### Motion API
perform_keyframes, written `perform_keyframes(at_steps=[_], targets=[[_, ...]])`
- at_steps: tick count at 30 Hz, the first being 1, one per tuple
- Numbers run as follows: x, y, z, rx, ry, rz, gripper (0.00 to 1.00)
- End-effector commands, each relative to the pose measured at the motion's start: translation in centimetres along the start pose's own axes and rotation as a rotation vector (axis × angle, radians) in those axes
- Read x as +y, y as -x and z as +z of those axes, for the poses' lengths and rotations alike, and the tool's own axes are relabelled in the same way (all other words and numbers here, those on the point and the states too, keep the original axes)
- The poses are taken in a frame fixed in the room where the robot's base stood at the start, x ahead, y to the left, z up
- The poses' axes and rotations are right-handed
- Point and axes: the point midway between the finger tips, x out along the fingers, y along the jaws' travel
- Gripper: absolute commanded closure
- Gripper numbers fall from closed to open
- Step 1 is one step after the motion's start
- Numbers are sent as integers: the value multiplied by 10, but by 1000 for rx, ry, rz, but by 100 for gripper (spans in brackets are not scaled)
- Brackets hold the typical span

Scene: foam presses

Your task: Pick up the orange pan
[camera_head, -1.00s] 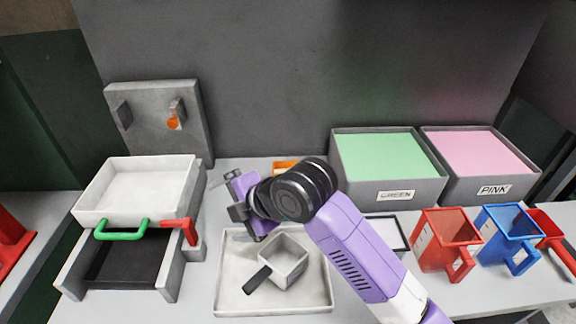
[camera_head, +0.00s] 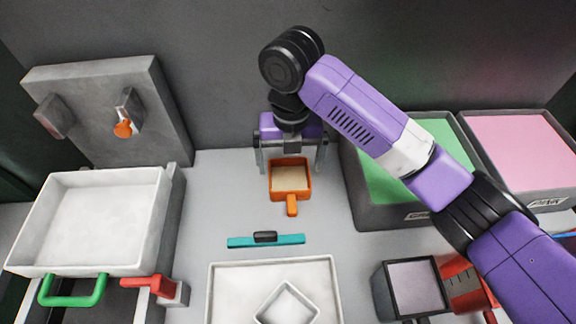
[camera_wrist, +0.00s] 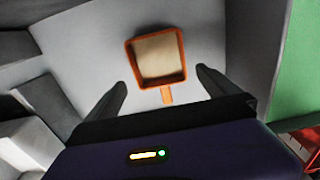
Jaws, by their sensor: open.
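The orange pan (camera_head: 290,190) is a small square pan with a beige inside and a short orange handle pointing toward the front. It stands on the light grey table, behind a teal bar. My gripper (camera_head: 291,168) is open, its two fingers spread left and right at the rear part of the pan. In the wrist view the pan (camera_wrist: 158,58) lies ahead of my gripper (camera_wrist: 162,82), its handle pointing down between the fingers. The fingers look apart from the pan. I cannot tell how high the fingertips are above the table.
A teal bar with a black grip (camera_head: 266,240) lies in front of the pan. A white tray (camera_head: 222,290) is nearer. The green foam bin (camera_head: 362,212) stands close on the right, and the press (camera_head: 150,205) is at left. Table left of the pan is clear.

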Motion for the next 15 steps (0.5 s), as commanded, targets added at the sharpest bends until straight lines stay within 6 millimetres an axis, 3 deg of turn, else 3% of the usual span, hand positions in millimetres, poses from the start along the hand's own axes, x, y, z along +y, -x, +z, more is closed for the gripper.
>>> perform_keyframes(at_steps=[15], targets=[[0,-52,0,7,5,-7,0]])
